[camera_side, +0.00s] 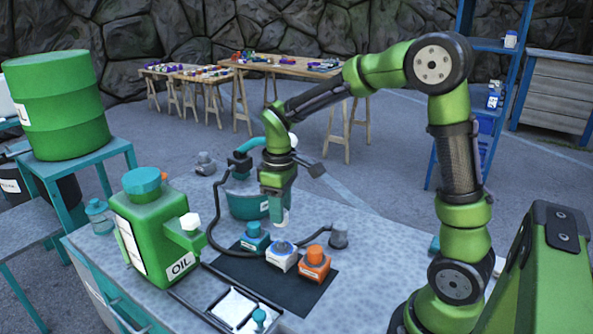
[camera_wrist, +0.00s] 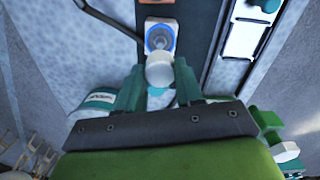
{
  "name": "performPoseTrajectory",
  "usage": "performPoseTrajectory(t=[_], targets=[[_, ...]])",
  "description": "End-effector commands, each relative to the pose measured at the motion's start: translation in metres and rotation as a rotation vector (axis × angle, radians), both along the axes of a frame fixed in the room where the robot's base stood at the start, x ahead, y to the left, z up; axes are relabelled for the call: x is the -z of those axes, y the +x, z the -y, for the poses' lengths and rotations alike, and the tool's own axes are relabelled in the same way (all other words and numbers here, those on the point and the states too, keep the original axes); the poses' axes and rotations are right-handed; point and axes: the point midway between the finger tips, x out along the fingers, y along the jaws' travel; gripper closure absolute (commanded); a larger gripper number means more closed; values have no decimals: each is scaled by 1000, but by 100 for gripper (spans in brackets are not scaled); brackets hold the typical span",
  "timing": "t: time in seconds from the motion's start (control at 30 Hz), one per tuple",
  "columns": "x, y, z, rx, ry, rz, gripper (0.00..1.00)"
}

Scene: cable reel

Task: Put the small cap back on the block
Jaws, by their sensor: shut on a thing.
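The white block (camera_side: 283,259) stands on a dark mat (camera_side: 262,278), between a teal block (camera_side: 254,238) and an orange block (camera_side: 314,268). Its top shows a blue ring with a greyish middle and no cap; it also shows in the wrist view (camera_wrist: 161,28). My gripper (camera_side: 279,216) is above the mat, a little behind and above the white block. It is shut on a small white cap (camera_wrist: 159,70), seen between the fingertips in the wrist view. The cap is apart from the block in the side view. The teal and orange blocks have caps of their own colour.
A green oil can (camera_side: 160,240) stands left of the mat. A black hose (camera_side: 217,215) curves behind the blocks to a grey fitting (camera_side: 339,238). A teal pot (camera_side: 246,203) stands behind my gripper. A white-panelled tray (camera_side: 233,308) lies in front.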

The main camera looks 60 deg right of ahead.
Motion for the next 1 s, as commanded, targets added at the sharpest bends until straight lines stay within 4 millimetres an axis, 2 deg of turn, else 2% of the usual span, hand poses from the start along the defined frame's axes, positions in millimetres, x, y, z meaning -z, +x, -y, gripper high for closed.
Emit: performPoseTrajectory(t=[0.6,1.0], targets=[[51,-1,0,1,0,-3,92],[69,0,0,1,1,0,92]])
